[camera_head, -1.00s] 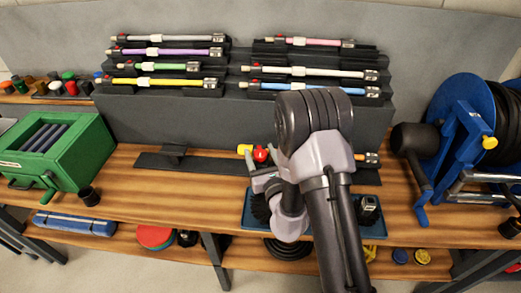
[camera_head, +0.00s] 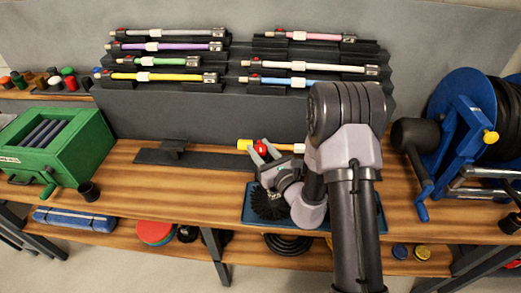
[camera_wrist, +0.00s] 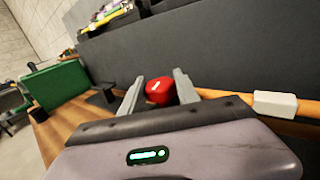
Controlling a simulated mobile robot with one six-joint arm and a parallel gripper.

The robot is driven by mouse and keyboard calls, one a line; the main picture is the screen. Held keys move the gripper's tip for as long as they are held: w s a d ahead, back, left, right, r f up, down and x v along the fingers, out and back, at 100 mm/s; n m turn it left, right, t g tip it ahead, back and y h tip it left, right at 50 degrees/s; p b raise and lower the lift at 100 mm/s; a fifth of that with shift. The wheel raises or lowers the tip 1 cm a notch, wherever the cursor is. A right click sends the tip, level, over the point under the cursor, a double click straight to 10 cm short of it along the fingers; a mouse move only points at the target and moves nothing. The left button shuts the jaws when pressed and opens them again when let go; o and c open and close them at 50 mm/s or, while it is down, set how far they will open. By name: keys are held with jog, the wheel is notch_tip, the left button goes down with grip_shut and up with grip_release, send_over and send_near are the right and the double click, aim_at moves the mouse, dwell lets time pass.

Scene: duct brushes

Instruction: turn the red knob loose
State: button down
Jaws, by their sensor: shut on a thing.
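The red knob (camera_head: 261,147) sits beside a yellow end piece (camera_head: 244,145) on a rod (camera_head: 298,148) at the back of the bench. In the wrist view the red knob (camera_wrist: 159,93) shows between my two grey fingers, with a pale mark on its top. My gripper (camera_head: 263,151) is shut on the knob, one finger on each side. The rod, orange-brown with a white collar (camera_wrist: 275,104), runs to the right in the wrist view. My arm hides much of it in the head view.
A grey stepped rack (camera_head: 225,115) with several coloured rods stands behind. A blue tray (camera_head: 252,215) with a round black brush (camera_head: 268,203) lies below my gripper. A green box (camera_head: 60,145) is left, a blue reel (camera_head: 465,140) right. Bare wood lies left of the tray.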

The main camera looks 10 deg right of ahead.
jog(key=n+g+y, duration=0.2)
jog(key=n+y, duration=0.1)
jog(key=y, duration=0.1)
jog(key=n+g+y+b, duration=0.1)
jog(key=n+g+y, duration=0.2)
jog(key=y, duration=0.1)
jog(key=shift+w+f, duration=0.1)
jog(key=shift+n+g+y+b, duration=0.7)
jog(key=shift+n+g+y, duration=0.4)
jog(key=shift+g, duration=0.5)
jog(key=shift+n+g+y+b, duration=0.75)
jog(key=shift+n+g, duration=0.55)
jog(key=shift+g, duration=0.6)
jog(key=c, duration=0.9)
grip_release()
jog(key=shift+a, duration=0.1)
jog(key=p+v, duration=0.4)
jog(key=v, duration=1.3)
jog(key=shift+d+f, duration=0.2)
jog(key=shift+d, duration=0.05)
